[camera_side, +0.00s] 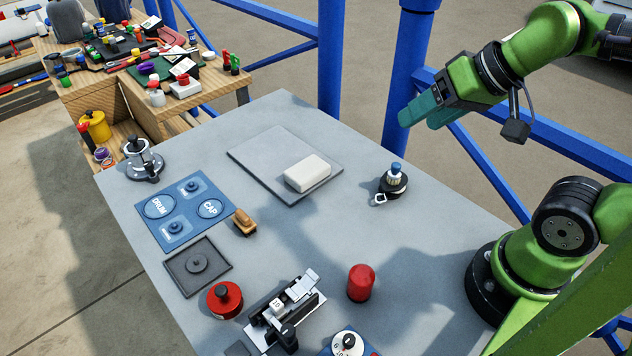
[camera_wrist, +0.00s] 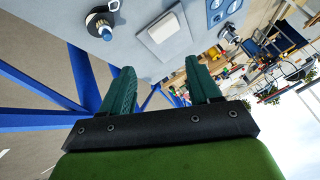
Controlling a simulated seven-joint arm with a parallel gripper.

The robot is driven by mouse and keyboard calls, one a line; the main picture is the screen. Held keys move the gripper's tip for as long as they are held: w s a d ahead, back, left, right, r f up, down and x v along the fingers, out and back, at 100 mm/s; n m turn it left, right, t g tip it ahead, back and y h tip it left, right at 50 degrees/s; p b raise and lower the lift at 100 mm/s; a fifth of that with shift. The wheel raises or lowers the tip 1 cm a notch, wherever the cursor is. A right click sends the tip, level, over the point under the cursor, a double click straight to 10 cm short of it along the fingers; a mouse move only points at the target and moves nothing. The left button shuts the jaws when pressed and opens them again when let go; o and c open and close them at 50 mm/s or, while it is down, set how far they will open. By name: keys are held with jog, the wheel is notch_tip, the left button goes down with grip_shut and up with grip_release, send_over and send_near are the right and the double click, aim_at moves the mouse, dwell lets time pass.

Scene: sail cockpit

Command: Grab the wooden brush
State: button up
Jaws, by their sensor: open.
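The wooden brush (camera_side: 243,222) is a small brown block with a darker top. In the side view it lies on the grey table (camera_side: 300,243), just off the right corner of the blue DRUM and CAP mat (camera_side: 185,208). My gripper (camera_side: 418,115) is at the upper right, raised above the table's far right edge, well away from the brush. In the wrist view my gripper's two teal fingers (camera_wrist: 158,88) stand apart with nothing between them. I cannot make out the brush in the wrist view.
A white block (camera_side: 307,173) rests on a grey plate (camera_side: 262,152). A black round item with a blue top (camera_side: 394,180) stands to its right. A red cylinder (camera_side: 361,283), a red round pot (camera_side: 224,300), a dark square tray (camera_side: 185,275) and a metal fixture (camera_side: 284,310) occupy the front.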

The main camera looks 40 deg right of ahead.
jog(key=n+g+h, duration=0.2)
jog(key=n+g, duration=0.2)
jog(key=g, duration=0.3)
send_over(242, 214)
notch_tip(242, 214, down, 8)
jog(key=f, duration=1)
jog(key=shift+s+d+f, duration=0.1)
jog(key=shift+s+f, duration=0.1)
jog(key=shift+f, duration=0.1)
jog(key=shift+w+f, duration=0.15)
jog(key=shift+f, duration=1.25)
jog(key=shift+w+f, duration=0.1)
jog(key=shift+f, duration=1.3)
jog(key=c, duration=1.1)
